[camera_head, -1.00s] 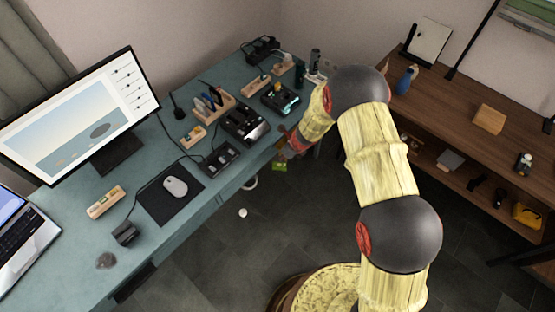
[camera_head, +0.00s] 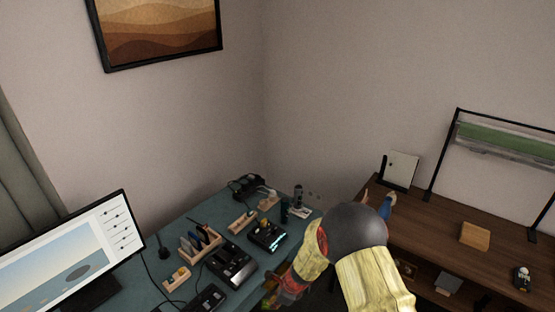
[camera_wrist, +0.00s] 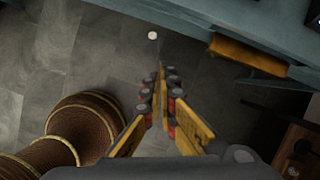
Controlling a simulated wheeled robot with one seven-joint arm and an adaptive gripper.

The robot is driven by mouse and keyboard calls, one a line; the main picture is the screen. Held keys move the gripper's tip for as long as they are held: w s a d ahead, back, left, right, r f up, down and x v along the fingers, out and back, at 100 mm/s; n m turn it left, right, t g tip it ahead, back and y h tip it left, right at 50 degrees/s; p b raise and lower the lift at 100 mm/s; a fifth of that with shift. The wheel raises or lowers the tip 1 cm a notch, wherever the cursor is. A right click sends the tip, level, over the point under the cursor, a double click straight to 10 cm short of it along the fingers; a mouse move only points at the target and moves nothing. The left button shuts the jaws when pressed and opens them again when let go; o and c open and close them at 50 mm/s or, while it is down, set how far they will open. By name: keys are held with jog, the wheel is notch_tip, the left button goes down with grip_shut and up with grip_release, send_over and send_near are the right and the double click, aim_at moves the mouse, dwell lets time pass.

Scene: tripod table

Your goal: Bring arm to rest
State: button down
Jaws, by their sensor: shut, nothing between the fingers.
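My arm reaches forward in the head view, with its yellow wood-textured links and dark round joints. My gripper (camera_head: 274,296) is low in that view, by the front edge of the teal desk (camera_head: 152,293), and partly cut off by the picture's bottom edge. In the wrist view my gripper (camera_wrist: 164,82) shows its two yellow-and-dark fingers drawn together with nothing held. They point over the grey tiled floor (camera_wrist: 105,45), clear of the desk side.
The desk carries a monitor (camera_head: 70,250), a wooden organizer (camera_head: 200,246) and several black devices. A brown shelf unit (camera_head: 440,215) stands right of my arm. A small white round object (camera_wrist: 152,35) lies on the floor. An orange-brown bar (camera_wrist: 248,55) is beside the desk.

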jog(key=s+r+n+g, duration=0.2)
jog(key=s+r+n, duration=0.2)
jog(key=s+n, duration=0.3)
jog(key=s+d+r+n+t+h+b, duration=0.1)
jog(key=s+d+r+n, duration=0.3)
jog(key=r, duration=0.8)
jog(key=s+d+r+n+t+h+b, duration=0.1)
jog(key=s+d+r+n+t, duration=0.2)
jog(key=s+d+r, duration=0.6)
jog(key=s+d+r+n+t+h+b, duration=0.1)
jog(key=s+d+r+n, duration=0.6)
jog(key=r, duration=0.9)
jog(key=shift+s+t+h, duration=0.4)
jog(key=shift+s+t, duration=0.1)
jog(key=shift+s, duration=0.25)
